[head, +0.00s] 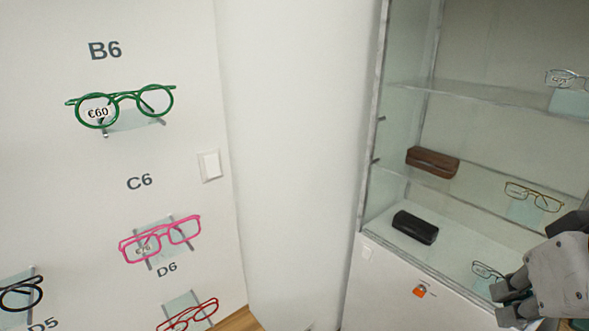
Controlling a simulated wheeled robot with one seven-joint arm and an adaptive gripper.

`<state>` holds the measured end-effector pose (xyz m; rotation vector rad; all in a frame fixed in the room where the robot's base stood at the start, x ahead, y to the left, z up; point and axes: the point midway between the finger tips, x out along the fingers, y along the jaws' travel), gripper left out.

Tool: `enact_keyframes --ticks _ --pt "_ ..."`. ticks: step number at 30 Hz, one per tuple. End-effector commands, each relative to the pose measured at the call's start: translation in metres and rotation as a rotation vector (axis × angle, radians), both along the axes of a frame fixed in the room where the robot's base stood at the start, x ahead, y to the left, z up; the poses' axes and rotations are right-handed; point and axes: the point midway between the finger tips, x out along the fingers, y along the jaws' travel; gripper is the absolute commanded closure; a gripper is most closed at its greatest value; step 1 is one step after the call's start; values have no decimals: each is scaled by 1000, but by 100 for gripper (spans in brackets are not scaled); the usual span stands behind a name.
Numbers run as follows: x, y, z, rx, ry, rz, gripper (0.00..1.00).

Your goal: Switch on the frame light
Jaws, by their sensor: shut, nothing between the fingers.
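A white rocker wall switch (210,166) is on the white wall at left centre, near the wall's right edge, beside the C6 label. My gripper (505,304) is at the lower right, in front of the case's lower part, shut and empty.
Green glasses (121,105), pink glasses (160,239) and red glasses (188,316) stick out on wall holders. A rounded white column (290,150) stands between wall and glass case. The case holds a brown case (432,162), a black case (415,227) and several glasses. An orange padlock (420,291) is below.

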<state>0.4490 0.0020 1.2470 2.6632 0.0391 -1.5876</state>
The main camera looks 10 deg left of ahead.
Motion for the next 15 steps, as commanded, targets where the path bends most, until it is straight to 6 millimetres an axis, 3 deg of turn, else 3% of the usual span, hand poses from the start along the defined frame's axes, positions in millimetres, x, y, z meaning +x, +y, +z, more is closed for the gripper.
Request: enact_keyframes --ticks 5,8,10,12,15 --pt "66 36 -18 -149 -167 341 100" --pt "114 81 -25 -296 -346 648 100" --pt "139 122 -27 -409 -495 866 100" --pt "154 164 -26 -523 -652 1062 100" --pt "159 221 -22 -672 -878 1287 100"
